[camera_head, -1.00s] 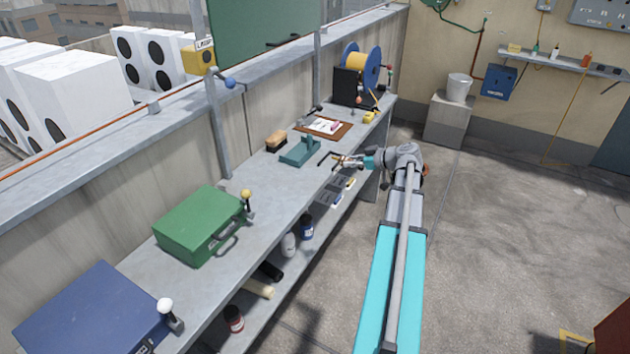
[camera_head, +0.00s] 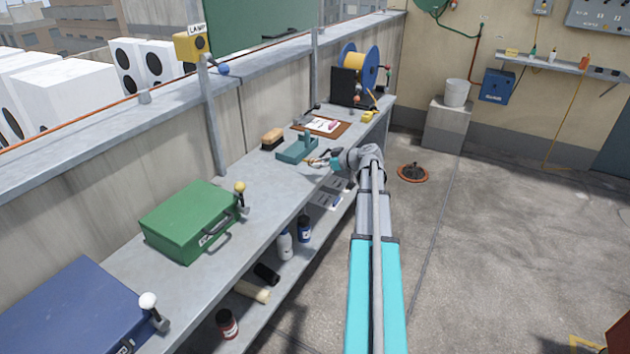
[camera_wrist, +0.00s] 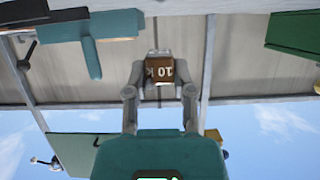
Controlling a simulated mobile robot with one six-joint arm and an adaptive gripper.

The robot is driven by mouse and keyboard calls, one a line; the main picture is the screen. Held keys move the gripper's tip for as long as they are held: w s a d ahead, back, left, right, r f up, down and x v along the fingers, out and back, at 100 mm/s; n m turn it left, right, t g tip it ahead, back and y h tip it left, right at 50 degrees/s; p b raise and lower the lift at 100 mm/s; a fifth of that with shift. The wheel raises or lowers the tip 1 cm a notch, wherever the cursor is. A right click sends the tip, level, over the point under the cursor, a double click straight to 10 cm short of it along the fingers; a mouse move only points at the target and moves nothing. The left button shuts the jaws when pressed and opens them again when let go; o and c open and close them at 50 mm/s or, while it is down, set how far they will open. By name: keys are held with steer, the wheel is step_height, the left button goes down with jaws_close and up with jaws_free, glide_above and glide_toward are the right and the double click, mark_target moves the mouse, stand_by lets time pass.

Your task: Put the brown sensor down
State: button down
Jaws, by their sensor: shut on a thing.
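The brown sensor (camera_wrist: 160,70) is a small brown block with "10 k" lettering, upside down in the wrist view. My gripper (camera_wrist: 161,78) is shut on it, with one finger on each side. In the head view my gripper (camera_head: 317,161) is small, over the front part of the grey bench (camera_head: 262,192), just right of a teal stand (camera_head: 297,151). The sensor is too small to make out clearly there. I cannot tell its height above the bench top.
A brush (camera_head: 272,138), a brown clipboard (camera_head: 322,127) and a green case (camera_head: 190,220) lie on the bench. A blue case (camera_head: 75,310) is at the near end. Bare bench top shows between the green case and the teal stand. Bottles stand on the shelf below.

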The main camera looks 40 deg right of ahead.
mark_target(317, 178)
steer(key=shift+w+f, duration=0.25)
steer(key=shift+f, duration=0.05)
steer(key=shift+w+a+f+b, duration=0.1)
steer(key=shift+w+f+b, duration=0.35)
steer(key=shift+f+b, duration=1.6)
steer(key=shift+b, duration=0.05)
steer(key=shift+f, duration=0.15)
steer(key=shift+c, duration=2.3)
jaws_free()
steer(key=shift+r, duration=0.25)
